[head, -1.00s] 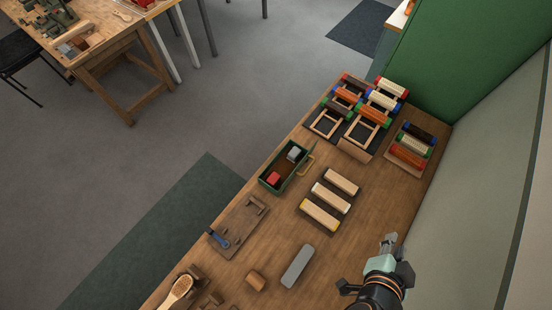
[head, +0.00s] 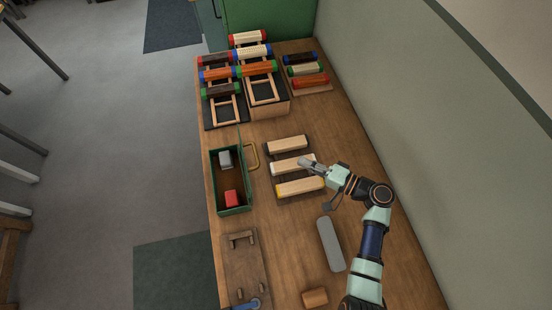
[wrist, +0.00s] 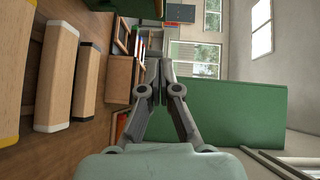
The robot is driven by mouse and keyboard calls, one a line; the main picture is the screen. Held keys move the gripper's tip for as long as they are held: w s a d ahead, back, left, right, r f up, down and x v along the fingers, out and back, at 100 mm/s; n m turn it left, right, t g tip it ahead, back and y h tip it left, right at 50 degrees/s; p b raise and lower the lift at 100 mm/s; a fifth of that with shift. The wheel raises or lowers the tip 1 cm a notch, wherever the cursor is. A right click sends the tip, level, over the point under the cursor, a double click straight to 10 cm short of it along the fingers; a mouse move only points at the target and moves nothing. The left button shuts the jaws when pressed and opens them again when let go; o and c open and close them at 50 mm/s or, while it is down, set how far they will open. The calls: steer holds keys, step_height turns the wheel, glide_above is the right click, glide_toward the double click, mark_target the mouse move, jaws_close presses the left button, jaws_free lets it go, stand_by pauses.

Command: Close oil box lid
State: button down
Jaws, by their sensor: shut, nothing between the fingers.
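The oil box is a green open-topped box (head: 234,211) near the left edge of the bench in the head view. It holds a grey block (head: 225,159) and a red block (head: 232,198). Its lid (head: 240,147) appears to stand open along the right side, seen nearly edge-on, with a brass handle (head: 252,155) sticking out to the right. My gripper (head: 304,162) is shut and empty, right of the box, over or near the pale wooden blocks. Its closed fingers also show in the wrist view (wrist: 159,68). Its height above the bench is hard to tell.
Pale blocks lie between the box and my arm, such as the yellow-ended one (head: 300,187). Racks of coloured rollers (head: 265,91) stand behind. A grey bar (head: 331,244) and a wooden fixture (head: 245,265) lie in front. A wall rises on the right.

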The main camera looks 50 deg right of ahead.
steer(key=w+a+f, duration=0.1)
steer(key=w+a, duration=0.3)
steer(key=w, duration=0.7)
steer(key=shift+w+a, duration=0.15)
steer(key=shift+a, duration=0.15)
